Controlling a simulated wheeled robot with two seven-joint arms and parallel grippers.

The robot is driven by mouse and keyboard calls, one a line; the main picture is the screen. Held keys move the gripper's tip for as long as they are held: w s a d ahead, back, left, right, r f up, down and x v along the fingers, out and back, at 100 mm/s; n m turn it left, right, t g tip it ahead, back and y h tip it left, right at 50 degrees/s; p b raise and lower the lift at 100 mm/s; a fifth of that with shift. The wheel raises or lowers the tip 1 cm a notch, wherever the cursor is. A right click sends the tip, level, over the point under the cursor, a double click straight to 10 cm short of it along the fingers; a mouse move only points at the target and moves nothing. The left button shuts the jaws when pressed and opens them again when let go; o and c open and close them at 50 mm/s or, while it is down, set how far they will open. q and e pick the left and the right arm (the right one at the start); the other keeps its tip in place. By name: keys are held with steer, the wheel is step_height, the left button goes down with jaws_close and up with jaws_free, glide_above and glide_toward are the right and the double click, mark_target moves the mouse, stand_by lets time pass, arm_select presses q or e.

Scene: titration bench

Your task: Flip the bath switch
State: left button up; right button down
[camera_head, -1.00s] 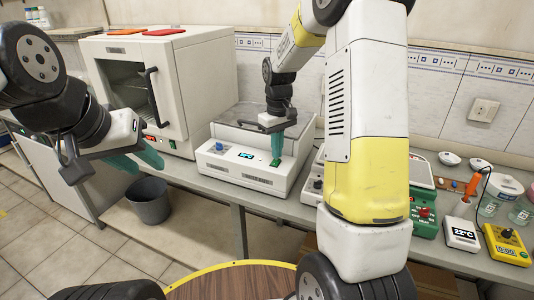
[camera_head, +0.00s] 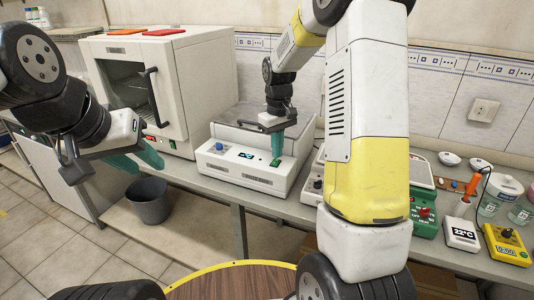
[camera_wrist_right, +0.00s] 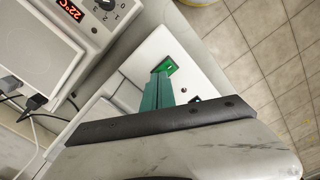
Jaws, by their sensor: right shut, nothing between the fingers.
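The bath (camera_head: 245,183) is a white box on the bench with a clear-walled top, a blue knob and a small display (camera_head: 246,155) on its front panel. My left gripper (camera_head: 142,164) is open and empty, left of the bath.
A white oven (camera_head: 190,75) with a black handle stands left of the bath. A grey bucket (camera_head: 149,200) is on the lower shelf.

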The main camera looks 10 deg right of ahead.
steer(key=shift+r, duration=2.85)
steer(key=shift+r, duration=0.1)
